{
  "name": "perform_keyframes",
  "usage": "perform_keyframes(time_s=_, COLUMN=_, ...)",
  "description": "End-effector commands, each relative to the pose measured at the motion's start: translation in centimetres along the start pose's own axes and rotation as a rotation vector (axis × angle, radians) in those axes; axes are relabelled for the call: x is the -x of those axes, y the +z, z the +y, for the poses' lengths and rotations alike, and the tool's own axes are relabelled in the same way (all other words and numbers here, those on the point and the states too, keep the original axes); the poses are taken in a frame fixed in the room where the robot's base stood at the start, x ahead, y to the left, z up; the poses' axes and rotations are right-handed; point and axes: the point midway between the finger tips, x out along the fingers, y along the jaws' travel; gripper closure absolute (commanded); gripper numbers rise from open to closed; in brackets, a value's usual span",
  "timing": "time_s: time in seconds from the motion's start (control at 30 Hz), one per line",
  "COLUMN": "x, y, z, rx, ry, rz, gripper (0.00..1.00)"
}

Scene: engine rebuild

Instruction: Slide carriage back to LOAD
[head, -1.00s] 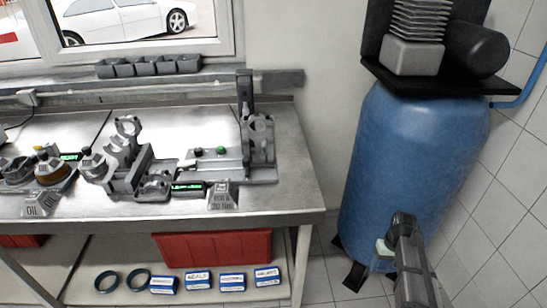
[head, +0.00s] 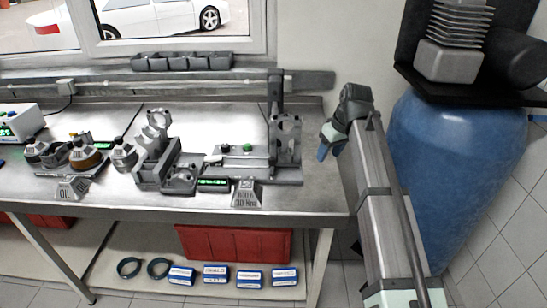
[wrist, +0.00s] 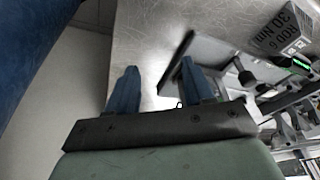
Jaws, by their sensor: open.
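The bench fixture with the carriage sits at the bench's right end in the head view. Its grey base (head: 285,181) carries a slotted bed with a pale rod, and a grey upright block (head: 286,138) stands at its right end beneath a dark column (head: 275,92). I cannot tell for sure which part is the carriage, and no LOAD mark is legible. My gripper (head: 325,150) is just right of the fixture, apart from it, fingers pointing down. In the wrist view my gripper (wrist: 160,82) has its two blue fingers spread with nothing between them; part of the fixture shows at the right.
A torque sign (head: 246,192) and a green display (head: 213,183) stand at the fixture's front. A grey holder (head: 155,160) is to its left, with oil-station parts (head: 85,158) further left. A blue tank (head: 440,180) stands right of my arm. The bench's front strip is mostly clear.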

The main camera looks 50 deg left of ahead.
Motion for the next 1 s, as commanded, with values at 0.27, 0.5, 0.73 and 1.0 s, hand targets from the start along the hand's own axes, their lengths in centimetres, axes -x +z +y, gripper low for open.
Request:
perform_keyframes(time_s=0.27, x=6.4, y=-5.4, z=-10.8, rx=0.196, ry=-0.034, rz=0.088, gripper=0.48)
perform_keyframes(time_s=0.5, x=7.7, y=-6.4, z=-13.5, rx=0.244, ry=-0.044, rz=0.109, gripper=0.48)
perform_keyframes(time_s=0.73, x=5.0, y=-6.6, z=-13.6, rx=0.243, ry=-0.045, rz=0.108, gripper=0.48)
perform_keyframes(time_s=1.0, x=0.3, y=-7.1, z=-13.9, rx=0.242, ry=-0.045, rz=0.107, gripper=0.48)
